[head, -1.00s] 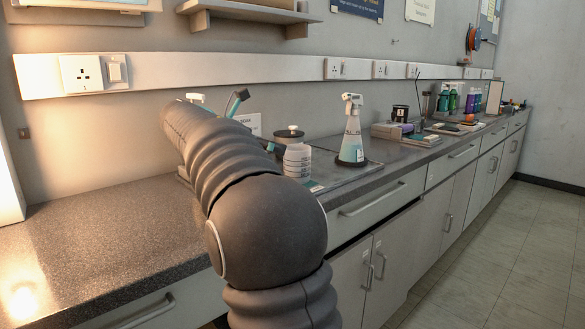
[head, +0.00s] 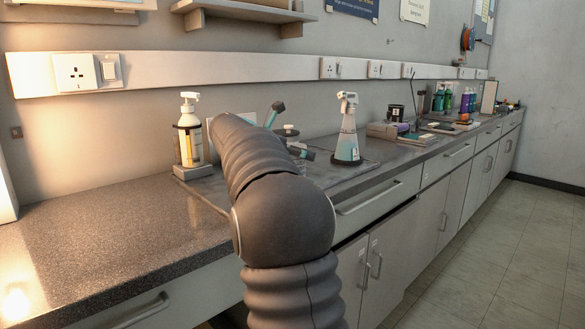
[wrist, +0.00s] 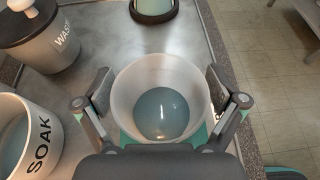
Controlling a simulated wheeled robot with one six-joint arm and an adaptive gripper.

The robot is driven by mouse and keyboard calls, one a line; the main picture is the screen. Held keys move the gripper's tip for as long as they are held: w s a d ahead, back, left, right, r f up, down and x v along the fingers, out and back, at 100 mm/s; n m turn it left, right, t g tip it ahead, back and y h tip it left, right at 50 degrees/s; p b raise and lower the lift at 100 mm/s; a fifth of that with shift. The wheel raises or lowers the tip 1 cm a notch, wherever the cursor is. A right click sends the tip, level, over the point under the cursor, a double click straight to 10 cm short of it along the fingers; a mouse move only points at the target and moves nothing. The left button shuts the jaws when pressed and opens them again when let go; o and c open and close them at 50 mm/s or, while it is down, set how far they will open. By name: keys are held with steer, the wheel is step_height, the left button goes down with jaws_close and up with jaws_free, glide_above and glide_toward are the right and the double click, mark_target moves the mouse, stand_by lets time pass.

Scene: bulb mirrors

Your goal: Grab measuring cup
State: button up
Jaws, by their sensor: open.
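The measuring cup, a round pale translucent cup (wrist: 150,72) with bluish liquid in it, sits in the middle of the wrist view. It stands on a teal-edged thing on the counter. My gripper (wrist: 161,93) is open, with one finger on each side of the cup near its rim. The fingers look close to the wall; I cannot tell whether either touches it. In the head view my arm hides the cup and most of the gripper.
Left of the cup are a white SOAK container (wrist: 14,135) and a black-lidded WASTE jar (wrist: 55,52). A spray bottle (head: 347,135) and a pump bottle (head: 189,140) stand on the counter (head: 90,240). The counter's front edge is close on the right.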

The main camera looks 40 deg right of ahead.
steer(key=shift+d+f, duration=0.1)
steer(key=shift+d, duration=0.2)
steer(key=c, duration=1.3)
steer(key=shift+o, duration=0.2)
